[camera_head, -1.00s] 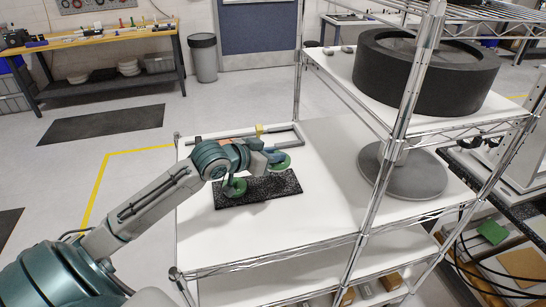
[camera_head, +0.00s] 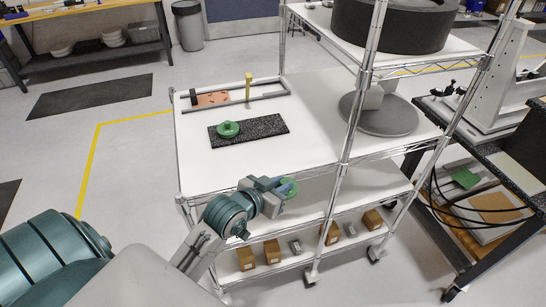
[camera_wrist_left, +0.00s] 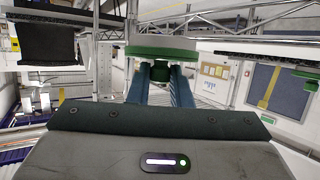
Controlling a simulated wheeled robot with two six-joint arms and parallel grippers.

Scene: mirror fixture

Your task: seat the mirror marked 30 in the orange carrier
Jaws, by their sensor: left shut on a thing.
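My left gripper (camera_head: 279,187) is shut on a green-rimmed round mirror (camera_head: 290,188), in front of the shelf's upper board. In the left wrist view the green rim (camera_wrist_left: 162,50) spans the tips of the two blue-green fingers (camera_wrist_left: 160,80). A second green round mirror (camera_head: 228,129) lies on the left part of a black speckled mat (camera_head: 262,129). No number is readable on either mirror. The orange carrier (camera_head: 212,99) sits inside a grey rail frame (camera_head: 272,97) at the board's back left, apart from the gripper. My right gripper is out of view.
A yellow post (camera_head: 248,88) stands at the rail frame. A chrome shelf post (camera_head: 358,110) and a grey round base (camera_head: 382,114) stand to the right. A large black drum (camera_head: 392,24) is above. The white board (camera_head: 290,160) is clear in front of the mat.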

